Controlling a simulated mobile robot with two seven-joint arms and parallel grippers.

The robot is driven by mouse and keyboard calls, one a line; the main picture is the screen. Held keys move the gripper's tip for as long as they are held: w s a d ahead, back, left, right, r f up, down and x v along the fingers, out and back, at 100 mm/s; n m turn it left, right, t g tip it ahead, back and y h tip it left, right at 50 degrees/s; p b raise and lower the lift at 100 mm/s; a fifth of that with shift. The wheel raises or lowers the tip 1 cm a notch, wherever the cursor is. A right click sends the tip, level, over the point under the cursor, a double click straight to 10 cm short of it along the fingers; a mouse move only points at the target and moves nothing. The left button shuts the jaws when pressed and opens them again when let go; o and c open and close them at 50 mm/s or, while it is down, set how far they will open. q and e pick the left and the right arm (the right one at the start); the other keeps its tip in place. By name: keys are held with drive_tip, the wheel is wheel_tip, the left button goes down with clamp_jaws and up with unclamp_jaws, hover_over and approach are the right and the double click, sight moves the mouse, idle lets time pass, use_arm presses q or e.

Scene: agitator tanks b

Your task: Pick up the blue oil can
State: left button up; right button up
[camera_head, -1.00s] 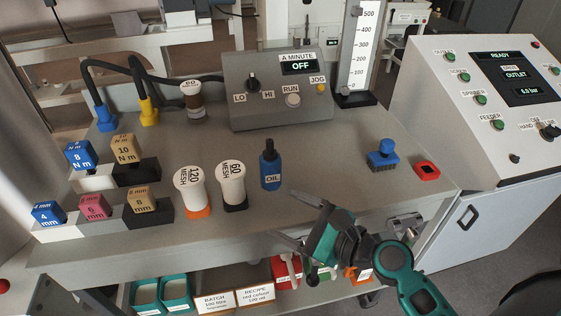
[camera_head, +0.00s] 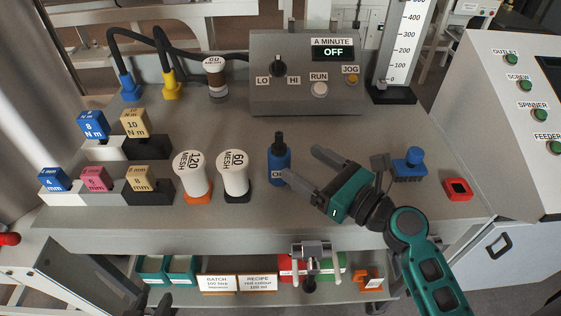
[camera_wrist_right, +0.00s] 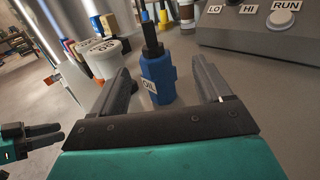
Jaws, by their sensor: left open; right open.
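The blue oil can (camera_head: 279,165) stands upright on the bench, with a black cap and spout and a white OIL label. My right gripper (camera_head: 301,164) is open just to its right, jaws towards it; the near fingertip partly covers the label. In the right wrist view the oil can (camera_wrist_right: 158,78) appears between the two open fingers of my right gripper (camera_wrist_right: 162,82), near their tips. I cannot tell whether a finger touches it. My left gripper (camera_head: 150,302) is open and empty at the bottom edge, low in front of the bench; it also shows in the right wrist view (camera_wrist_right: 50,137).
White 60 MESH (camera_head: 233,172) and 120 MESH (camera_head: 190,175) jars stand left of the can. The control box (camera_head: 305,80) is behind. A blue-handled stamp-like item (camera_head: 411,163) and a red-framed square (camera_head: 457,189) lie right. Labelled cubes stand on steps at left.

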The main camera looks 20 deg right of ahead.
sight(290, 155)
drive_tip(key=x, duration=0.4)
drive_tip(key=w+a, duration=0.1)
drive_tip(key=w, duration=0.1)
drive_tip(key=w+a+f, duration=0.1)
drive_tip(key=w+a, duration=0.1)
drive_tip(key=c, duration=1.3)
